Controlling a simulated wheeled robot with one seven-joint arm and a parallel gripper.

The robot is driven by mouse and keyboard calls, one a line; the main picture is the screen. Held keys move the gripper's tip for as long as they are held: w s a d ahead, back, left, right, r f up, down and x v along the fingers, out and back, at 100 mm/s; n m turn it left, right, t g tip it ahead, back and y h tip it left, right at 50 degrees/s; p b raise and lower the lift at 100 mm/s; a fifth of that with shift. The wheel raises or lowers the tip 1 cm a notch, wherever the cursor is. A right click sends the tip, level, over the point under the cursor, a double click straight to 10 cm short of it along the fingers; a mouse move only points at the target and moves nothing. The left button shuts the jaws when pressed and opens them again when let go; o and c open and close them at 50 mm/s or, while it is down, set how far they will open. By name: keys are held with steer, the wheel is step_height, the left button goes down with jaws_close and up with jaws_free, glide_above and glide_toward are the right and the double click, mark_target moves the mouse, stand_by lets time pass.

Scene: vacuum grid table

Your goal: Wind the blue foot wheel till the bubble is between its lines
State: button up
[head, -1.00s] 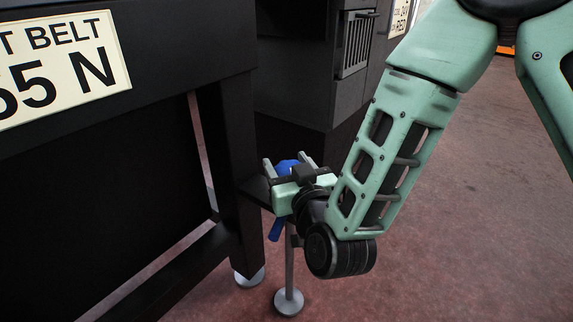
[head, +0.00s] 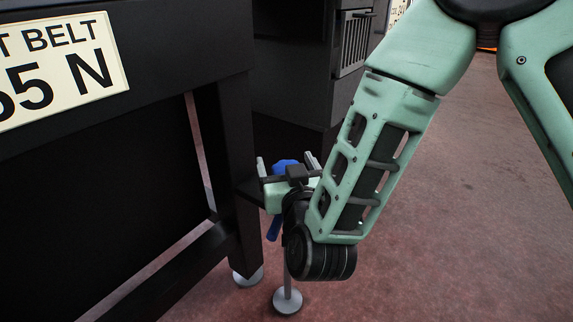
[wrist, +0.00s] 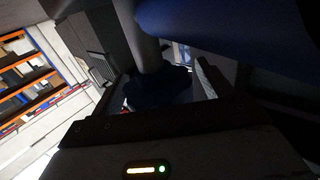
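The blue foot wheel (head: 285,166) is low at the table's near corner leg, above a slim grey foot post (head: 288,272). A blue bar (head: 273,229) hangs just below it. My gripper (head: 286,163) is at the wheel, its two fingers apart on either side of it. In the wrist view the wheel (wrist: 158,88) shows dark and shaded between the fingers, with the grey post (wrist: 148,45) beyond. I cannot tell whether either finger touches the wheel. A large blue shape (wrist: 230,35) crosses the top right there. The bubble and its lines are not in view.
The black table frame (head: 232,170) with a cream label (head: 60,70) stands close on the left of my gripper. A dark cabinet (head: 300,100) is behind the wheel. The reddish floor (head: 470,220) to the right is clear.

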steer(key=s+d+p, duration=0.3)
steer(key=s+p, duration=0.7)
steer(key=s, duration=0.7)
steer(key=shift+d, duration=0.1)
